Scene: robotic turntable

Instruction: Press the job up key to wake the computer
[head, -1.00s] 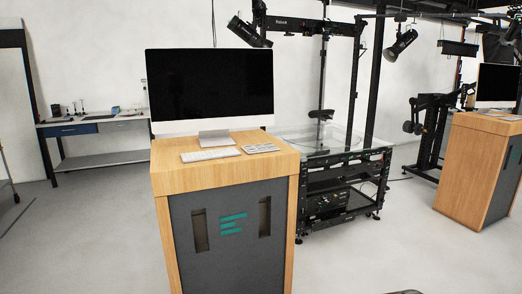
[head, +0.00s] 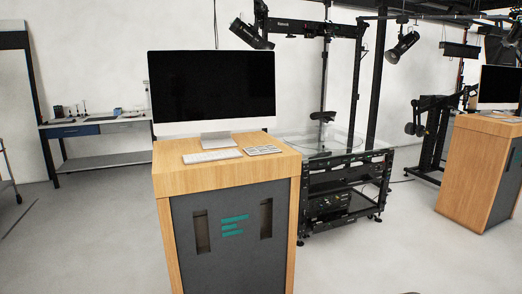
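A computer monitor (head: 211,88) with a black, dark screen stands on a wooden-topped cabinet (head: 167,180) straight ahead. A white keyboard (head: 212,156) lies in front of the monitor on the cabinet top. A separate small keypad (head: 263,150) lies to the right of the keyboard. The single keys are too small to tell apart, so I cannot pick out the job up key. My gripper is not in view.
A black turntable rig (head: 345,190) with a glass top stands behind the cabinet to the right. A second wooden cabinet (head: 470,175) with a monitor (head: 498,87) is at far right. A workbench (head: 98,125) stands at the back left. Grey floor (head: 90,235) is clear at front left.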

